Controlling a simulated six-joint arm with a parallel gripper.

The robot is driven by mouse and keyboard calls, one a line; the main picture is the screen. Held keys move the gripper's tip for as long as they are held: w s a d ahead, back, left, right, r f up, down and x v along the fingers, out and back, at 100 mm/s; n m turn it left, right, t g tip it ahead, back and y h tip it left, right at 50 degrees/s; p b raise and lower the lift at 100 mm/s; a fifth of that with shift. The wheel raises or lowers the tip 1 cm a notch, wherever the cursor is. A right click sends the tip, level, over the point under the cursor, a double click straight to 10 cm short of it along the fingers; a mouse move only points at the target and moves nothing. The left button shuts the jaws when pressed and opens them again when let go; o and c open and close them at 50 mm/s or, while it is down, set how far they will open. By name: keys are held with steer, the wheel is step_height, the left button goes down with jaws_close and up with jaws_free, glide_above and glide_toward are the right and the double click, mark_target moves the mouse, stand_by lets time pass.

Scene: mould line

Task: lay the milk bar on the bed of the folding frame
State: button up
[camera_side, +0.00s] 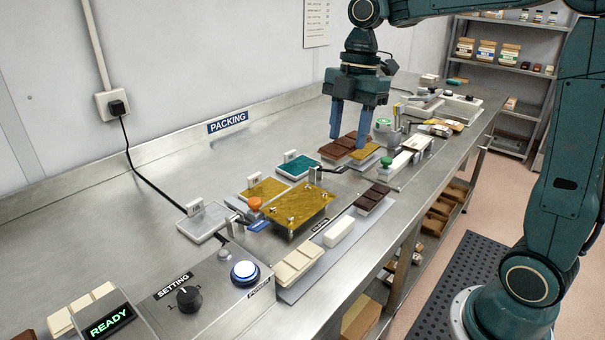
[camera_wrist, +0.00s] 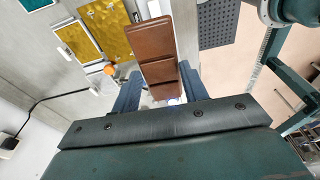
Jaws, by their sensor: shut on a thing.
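The milk bar (camera_side: 338,151) is a brown bar of several blocks. My gripper (camera_side: 349,137) is shut on it, with one finger on each side. In the wrist view the bar (camera_wrist: 160,50) extends away from between the fingers (camera_wrist: 160,92). I cannot tell how high it is above the bench. The folding frame appears to be the raised fixture with a gold sheet over its bed (camera_side: 298,208) and small posts at its corners. It is left of and nearer than my gripper in the side view. Its gold surface also shows left of the bar in the wrist view (camera_wrist: 112,32).
A dark bar (camera_side: 372,198), a white bar (camera_side: 339,231) and a cream bar (camera_side: 298,266) lie along the bench's front strip. Behind the frame are gold (camera_side: 263,190) and teal (camera_side: 296,166) sheets. An orange knob (camera_side: 254,204) and a control box (camera_side: 190,298) stand left of the frame.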

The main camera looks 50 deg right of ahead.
glide_above(299, 203)
steer(key=s, duration=0.1)
step_height(299, 203, down, 11)
steer(key=shift+w+d+f, duration=0.2)
steer(key=shift+w+f, duration=0.2)
steer(key=shift+f, duration=0.2)
steer(key=shift+f, duration=0.15)
steer(key=shift+f, duration=3)
steer(key=shift+f, duration=0.25)
steer(key=o, duration=1.1)
steer(key=shift+c, duration=0.2)
steer(key=shift+r, duration=0.1)
